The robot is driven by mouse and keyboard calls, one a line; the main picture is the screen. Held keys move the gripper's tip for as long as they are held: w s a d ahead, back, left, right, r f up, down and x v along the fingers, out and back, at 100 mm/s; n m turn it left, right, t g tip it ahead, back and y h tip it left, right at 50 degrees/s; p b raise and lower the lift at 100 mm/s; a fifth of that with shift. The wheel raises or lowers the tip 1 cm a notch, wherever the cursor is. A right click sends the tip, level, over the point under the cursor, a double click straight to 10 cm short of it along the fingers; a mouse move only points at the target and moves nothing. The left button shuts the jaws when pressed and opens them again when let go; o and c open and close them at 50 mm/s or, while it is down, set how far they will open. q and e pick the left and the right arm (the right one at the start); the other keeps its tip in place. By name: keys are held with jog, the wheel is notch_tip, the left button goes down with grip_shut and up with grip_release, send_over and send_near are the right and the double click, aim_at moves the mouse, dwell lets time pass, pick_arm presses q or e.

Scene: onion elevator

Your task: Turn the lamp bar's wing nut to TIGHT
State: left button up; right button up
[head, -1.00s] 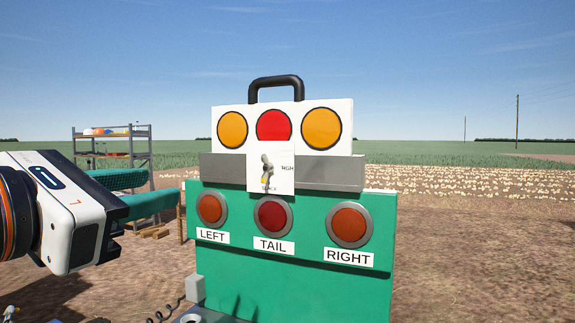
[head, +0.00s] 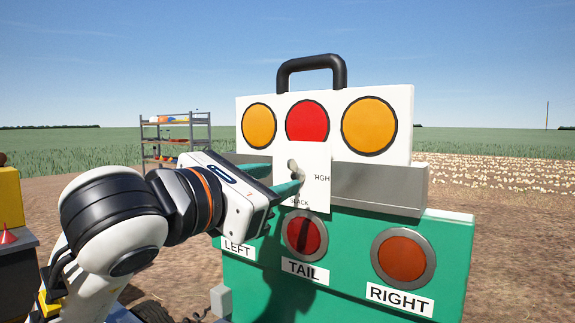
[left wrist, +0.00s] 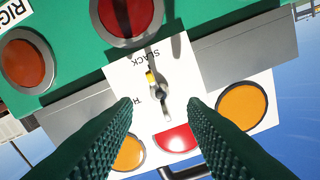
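The wing nut (head: 293,170) is a small grey winged piece on a white plate (head: 318,155) at the front of the lamp bar (head: 400,125). In the left wrist view the wing nut (left wrist: 158,90) has a yellow mark at the end toward the SLACK label. The TIGHT label is partly hidden or cut short in both views. My left gripper (head: 284,178) is at the plate. In the left wrist view its two green fingers (left wrist: 160,104) are spread, one on each side of the nut, with a gap on both sides. My right gripper is out of view.
The lamp bar has two amber lamps, a red lamp (head: 307,120) and a black handle (head: 312,64). A grey ledge (head: 385,188) and green panel (head: 345,270) with TAIL and RIGHT lamps lie around the plate. A shelf rack (head: 176,135) stands behind.

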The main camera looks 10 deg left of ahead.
aim_at(296, 175)
pick_arm(q)
jog(key=x, duration=0.3)
jog(key=shift+s+p, duration=0.1)
jog(key=shift+p, duration=0.25)
jog(key=shift+w+d, duration=0.2)
jog(key=shift+w, duration=0.2)
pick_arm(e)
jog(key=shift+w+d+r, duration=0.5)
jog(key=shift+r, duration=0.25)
pick_arm(q)
grip_shut()
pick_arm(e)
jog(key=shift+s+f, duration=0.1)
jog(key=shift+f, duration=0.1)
